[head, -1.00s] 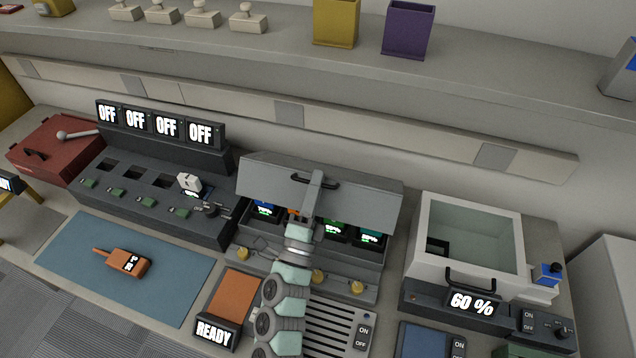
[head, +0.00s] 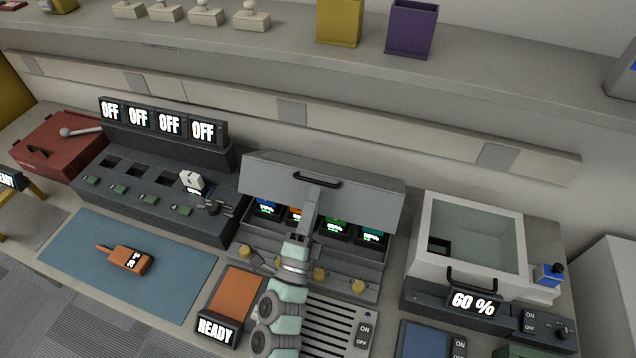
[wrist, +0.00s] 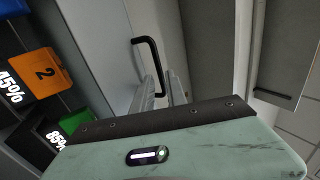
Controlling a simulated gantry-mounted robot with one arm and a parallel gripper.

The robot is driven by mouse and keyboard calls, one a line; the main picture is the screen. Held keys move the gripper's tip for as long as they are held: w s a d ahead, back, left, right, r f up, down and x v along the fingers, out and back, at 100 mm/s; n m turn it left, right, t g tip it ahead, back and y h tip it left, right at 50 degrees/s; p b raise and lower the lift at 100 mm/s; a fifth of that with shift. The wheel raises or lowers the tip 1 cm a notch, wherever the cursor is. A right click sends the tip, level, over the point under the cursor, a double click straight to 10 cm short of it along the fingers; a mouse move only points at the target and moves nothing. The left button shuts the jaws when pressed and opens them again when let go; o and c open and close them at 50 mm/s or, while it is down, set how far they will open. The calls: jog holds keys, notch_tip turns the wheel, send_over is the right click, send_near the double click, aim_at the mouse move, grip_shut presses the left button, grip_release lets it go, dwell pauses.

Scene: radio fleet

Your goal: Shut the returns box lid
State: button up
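A grey lid (head: 365,203) with a black bar handle (head: 317,180) stands raised over a grey box (head: 268,245) in the middle of the bench. No label marks it as the returns box. My gripper (head: 315,192) is in front of the lid, its tips just below the handle in the head view. In the wrist view the handle (wrist: 150,60) shows just beyond the slim grey fingers (wrist: 170,88); it does not appear held. My arm hides part of the box front.
Coloured units with percent displays (head: 335,228) sit under the lid. Brass knobs (head: 358,286) line the box front. A white open-topped box (head: 425,228) stands right, a dark console (head: 150,205) left, and a red box (head: 58,145) far left. A shelf (head: 290,60) runs above.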

jog(key=s+a+p, duration=0.1)
jog(key=s+a, duration=0.3)
jog(key=s, duration=0.8)
jog(key=shift+a+f, duration=0.15)
jog(key=shift+s, duration=0.1)
